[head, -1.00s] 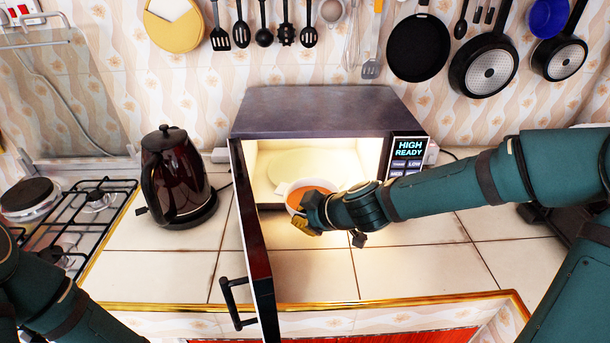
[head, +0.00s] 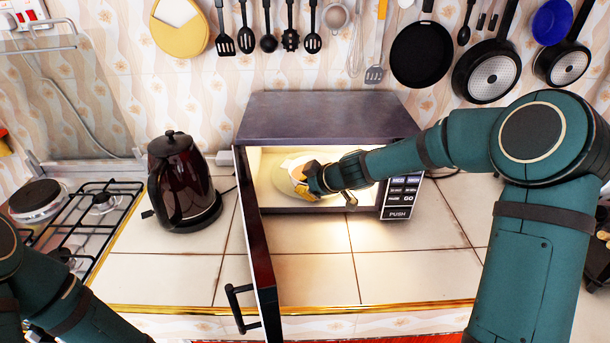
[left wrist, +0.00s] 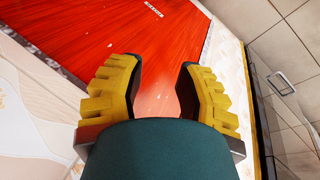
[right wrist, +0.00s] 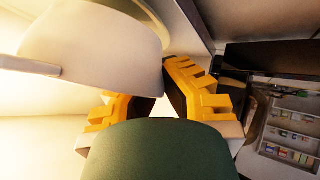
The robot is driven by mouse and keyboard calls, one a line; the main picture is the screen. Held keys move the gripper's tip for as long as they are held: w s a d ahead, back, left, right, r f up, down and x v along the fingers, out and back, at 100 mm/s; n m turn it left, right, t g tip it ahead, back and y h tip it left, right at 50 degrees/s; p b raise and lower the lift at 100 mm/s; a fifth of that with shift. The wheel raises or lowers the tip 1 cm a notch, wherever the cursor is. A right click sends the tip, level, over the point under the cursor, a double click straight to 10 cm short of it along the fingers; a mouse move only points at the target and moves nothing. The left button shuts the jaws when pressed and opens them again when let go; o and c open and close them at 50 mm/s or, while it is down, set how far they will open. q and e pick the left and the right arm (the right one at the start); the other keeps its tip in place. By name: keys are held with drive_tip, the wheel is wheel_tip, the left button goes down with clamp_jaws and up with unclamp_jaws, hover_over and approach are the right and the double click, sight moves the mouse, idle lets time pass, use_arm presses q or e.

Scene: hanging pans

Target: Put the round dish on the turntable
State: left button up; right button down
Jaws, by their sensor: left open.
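The round dish (head: 295,164) is a white bowl inside the open microwave. My right gripper (head: 312,180) is shut on its near side, and the gripper hides much of it. In the right wrist view the dish (right wrist: 90,55) fills the upper left, with its wall between my right fingers (right wrist: 160,100). The pale turntable lies under or right beside the dish in the head view; I cannot tell whether they touch. My left gripper (left wrist: 160,80) is open and empty, over a red surface.
The microwave (head: 330,115) has its door (head: 258,235) swung open toward me on the left. A dark kettle (head: 180,185) stands left of it, beside a gas hob (head: 85,215). The tiled counter in front is clear. Pans and utensils hang behind.

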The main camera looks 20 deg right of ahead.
drive_tip(key=shift+w+d+r+p, duration=0.15)
drive_tip(key=shift+w+p, duration=0.15)
drive_tip(key=shift+w, duration=0.25)
drive_tip(key=w+p, duration=0.1)
drive_tip(key=w, duration=0.1)
drive_tip(key=shift+w+d+r+p, duration=0.1)
drive_tip(key=shift+w+d+p, duration=0.2)
drive_tip(key=shift+w+p, duration=0.1)
drive_tip(key=shift+w+d+f+b, duration=0.1)
drive_tip(key=shift+f+b, duration=0.1)
drive_tip(key=shift+f, duration=0.3)
drive_tip(key=shift+w+d+f+b, duration=0.1)
drive_tip(key=shift+f+b, duration=0.05)
drive_tip(key=shift+f, duration=0.35)
drive_tip(key=shift+f, duration=0.1)
drive_tip(key=c, duration=1.1)
unclamp_jaws()
drive_tip(key=shift+c, duration=0.2)
